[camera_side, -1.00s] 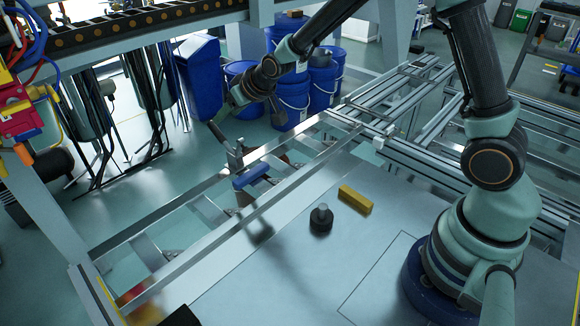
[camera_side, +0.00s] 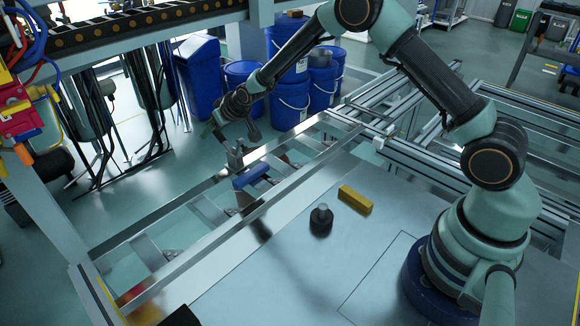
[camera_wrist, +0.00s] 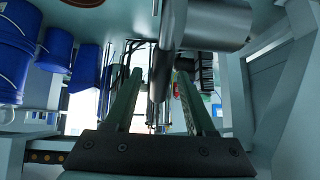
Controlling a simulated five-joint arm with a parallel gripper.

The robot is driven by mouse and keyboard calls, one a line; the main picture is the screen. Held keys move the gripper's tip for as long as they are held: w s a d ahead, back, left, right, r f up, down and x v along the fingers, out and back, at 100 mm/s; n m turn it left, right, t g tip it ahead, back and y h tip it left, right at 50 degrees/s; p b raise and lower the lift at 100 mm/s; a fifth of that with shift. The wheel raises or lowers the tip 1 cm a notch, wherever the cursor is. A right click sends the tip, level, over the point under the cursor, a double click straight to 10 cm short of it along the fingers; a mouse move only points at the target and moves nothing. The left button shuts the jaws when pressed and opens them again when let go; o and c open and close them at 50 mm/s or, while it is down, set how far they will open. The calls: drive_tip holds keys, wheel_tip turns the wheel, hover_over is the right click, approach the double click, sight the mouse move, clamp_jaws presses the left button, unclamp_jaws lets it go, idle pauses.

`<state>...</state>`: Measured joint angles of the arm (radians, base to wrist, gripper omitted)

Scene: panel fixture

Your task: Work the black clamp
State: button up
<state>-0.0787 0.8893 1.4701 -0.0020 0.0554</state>
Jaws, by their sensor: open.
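A small dark grey upright clamp-like fitting (camera_side: 235,155) stands on the far rail of the metal frame. I take it for the black clamp, though its colour reads more grey than black. A blue bar (camera_side: 250,176) lies beside it across the frame. My gripper (camera_side: 220,130) is just above and to the left of the fitting; I cannot tell whether they touch. In the wrist view my gripper's two green fingers (camera_wrist: 158,95) are apart, with a grey metal rod (camera_wrist: 160,80) showing between or beyond them. The fingertips are small in the side view.
A black round knob-like piece (camera_side: 321,221) and a yellow block (camera_side: 356,199) rest on the metal plate (camera_side: 300,265). Blue buckets (camera_side: 290,105) stand on the floor behind the frame. The aluminium rails (camera_side: 200,245) run diagonally, with open gaps between them.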

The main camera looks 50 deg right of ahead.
drive_tip(key=shift+w+f, duration=0.1)
drive_tip(key=shift+f, duration=0.05)
clamp_jaws()
idle(1.4)
